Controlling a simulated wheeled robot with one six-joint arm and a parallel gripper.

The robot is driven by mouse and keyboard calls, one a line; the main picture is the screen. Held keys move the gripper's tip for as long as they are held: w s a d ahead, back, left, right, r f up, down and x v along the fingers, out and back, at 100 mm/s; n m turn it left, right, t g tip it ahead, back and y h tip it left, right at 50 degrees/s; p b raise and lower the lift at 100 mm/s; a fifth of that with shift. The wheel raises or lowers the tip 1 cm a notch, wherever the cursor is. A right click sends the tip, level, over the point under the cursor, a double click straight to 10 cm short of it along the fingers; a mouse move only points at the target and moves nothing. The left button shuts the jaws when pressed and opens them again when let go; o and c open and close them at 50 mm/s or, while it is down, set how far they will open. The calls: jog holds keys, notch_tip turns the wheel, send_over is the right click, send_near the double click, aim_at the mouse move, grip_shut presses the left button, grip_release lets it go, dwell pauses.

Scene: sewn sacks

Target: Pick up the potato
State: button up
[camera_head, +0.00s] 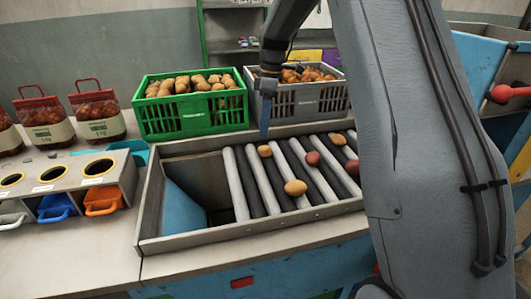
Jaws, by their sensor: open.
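Several loose potatoes lie on a bed of light and dark rollers (241,183). A yellow-brown potato (296,187) lies nearest the front, and a smaller orange-yellow potato (264,151) lies towards the back left. Another yellow potato (337,139) is at the back right. Two reddish ones lie on the rollers too, one near the middle (313,158) and one further right (352,167), close to my arm. My gripper (264,128) points down above the back edge of the rollers, its blue finger just above the orange-yellow potato in the picture. It holds nothing that I can see.
A green crate (190,125) of potatoes and a grey crate (290,103) of onion-like produce stand behind the rollers. A metal frame (250,235) surrounds them, with a dark opening (221,217) at left. Filled net bags (98,113) and a holed sorting box (70,178) stand left.

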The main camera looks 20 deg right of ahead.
aim_at(266, 147)
jog(key=shift+s+a+f+p, duration=0.1)
jog(key=shift+s+f+p, duration=0.15)
jog(key=shift+f, duration=0.6)
jog(key=f+p, duration=0.1)
jog(key=f, duration=0.1)
jog(key=s+f+p, duration=0.1)
jog(key=f, duration=0.1)
jog(key=shift+f, duration=0.7)
jog(key=c, duration=1.1)
